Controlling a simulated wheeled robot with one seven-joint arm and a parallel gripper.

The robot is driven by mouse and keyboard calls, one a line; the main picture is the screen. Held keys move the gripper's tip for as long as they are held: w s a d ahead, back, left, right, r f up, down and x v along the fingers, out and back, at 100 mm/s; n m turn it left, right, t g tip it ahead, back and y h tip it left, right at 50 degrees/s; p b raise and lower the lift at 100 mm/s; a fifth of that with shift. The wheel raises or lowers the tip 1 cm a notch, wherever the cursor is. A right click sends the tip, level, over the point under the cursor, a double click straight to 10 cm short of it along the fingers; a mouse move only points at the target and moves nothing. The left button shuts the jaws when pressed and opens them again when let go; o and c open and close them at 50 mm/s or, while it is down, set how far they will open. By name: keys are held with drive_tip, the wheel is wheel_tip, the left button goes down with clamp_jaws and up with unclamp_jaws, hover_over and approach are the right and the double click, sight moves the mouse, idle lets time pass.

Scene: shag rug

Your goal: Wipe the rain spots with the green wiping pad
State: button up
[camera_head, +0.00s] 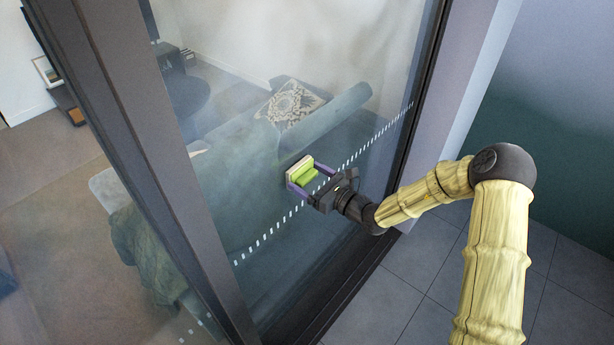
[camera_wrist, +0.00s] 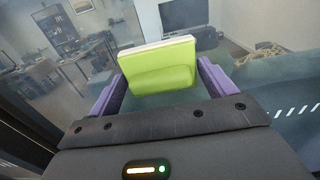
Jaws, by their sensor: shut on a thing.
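The green wiping pad (camera_head: 304,172) has a pale front layer and a green back. My gripper (camera_head: 311,182) is shut on it, with a purple finger on each side. In the wrist view the pad (camera_wrist: 160,72) sits between the fingers of my gripper (camera_wrist: 160,88), its pale edge facing the glass. The pad is at or very near the glass pane (camera_head: 240,190); I cannot tell whether it touches. Hazy, cloudy patches show on the upper glass, but I cannot make out separate rain spots.
A dark frame (camera_head: 150,150) borders the pane on the left, and another dark frame (camera_head: 408,150) on the right. A dotted white line (camera_head: 290,216) crosses the glass. A sofa (camera_head: 240,155) with a patterned cushion (camera_head: 290,103) stands behind the glass. Grey tiles (camera_head: 420,270) lie on my side.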

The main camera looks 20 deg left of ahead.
drive_tip(key=shift+v, duration=2.5)
drive_tip(key=v, duration=0.3)
drive_tip(key=shift+p, duration=0.4)
